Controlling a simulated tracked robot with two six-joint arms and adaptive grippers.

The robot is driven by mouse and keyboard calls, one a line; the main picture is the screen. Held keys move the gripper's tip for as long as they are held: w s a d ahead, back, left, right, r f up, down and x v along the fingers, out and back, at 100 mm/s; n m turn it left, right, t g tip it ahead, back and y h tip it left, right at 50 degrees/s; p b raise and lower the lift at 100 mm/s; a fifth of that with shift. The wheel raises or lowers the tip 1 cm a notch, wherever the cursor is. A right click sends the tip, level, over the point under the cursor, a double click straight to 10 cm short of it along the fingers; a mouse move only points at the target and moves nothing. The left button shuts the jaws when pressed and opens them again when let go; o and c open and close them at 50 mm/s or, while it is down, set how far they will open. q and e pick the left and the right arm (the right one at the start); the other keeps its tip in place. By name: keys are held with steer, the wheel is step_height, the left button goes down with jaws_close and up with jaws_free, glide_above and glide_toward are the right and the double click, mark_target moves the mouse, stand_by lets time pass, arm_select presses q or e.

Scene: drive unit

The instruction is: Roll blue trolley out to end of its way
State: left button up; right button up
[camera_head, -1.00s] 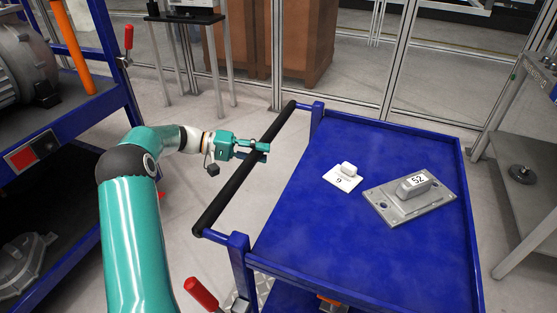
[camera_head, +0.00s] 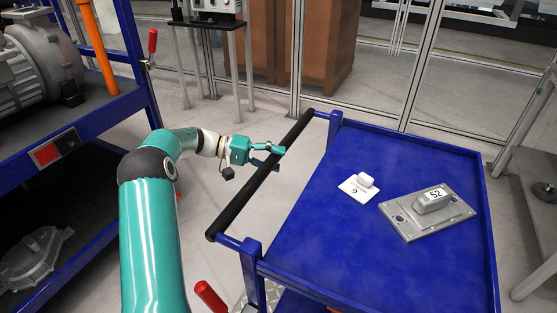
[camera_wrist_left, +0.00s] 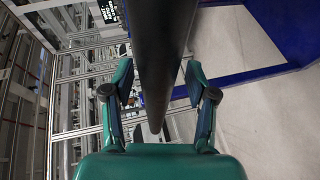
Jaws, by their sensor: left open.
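The blue trolley (camera_head: 325,237) stands in the right half of the head view, with a black push bar (camera_head: 240,198) along its left side. My left gripper (camera_head: 278,157) is at the upper half of this bar. In the left wrist view the open fingers of my left gripper (camera_wrist_left: 158,95) stand on both sides of the black bar (camera_wrist_left: 158,45), with gaps visible beside it. The wrist view also shows a blue part of the trolley (camera_wrist_left: 250,76) to the right. My right gripper is not in view.
On the trolley lie a white plate marked 9 (camera_head: 359,187) and a grey metal plate (camera_head: 430,225) with a block marked 52. A blue shelf rack (camera_head: 100,115) with a motor stands at left. A glazed metal-framed partition (camera_head: 410,75) stands behind. Grey floor shows between rack and trolley.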

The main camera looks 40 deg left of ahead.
arm_select(q)
steer(key=v, duration=1.1)
steer(key=shift+s+a, duration=0.25)
steer(key=shift+a, duration=0.05)
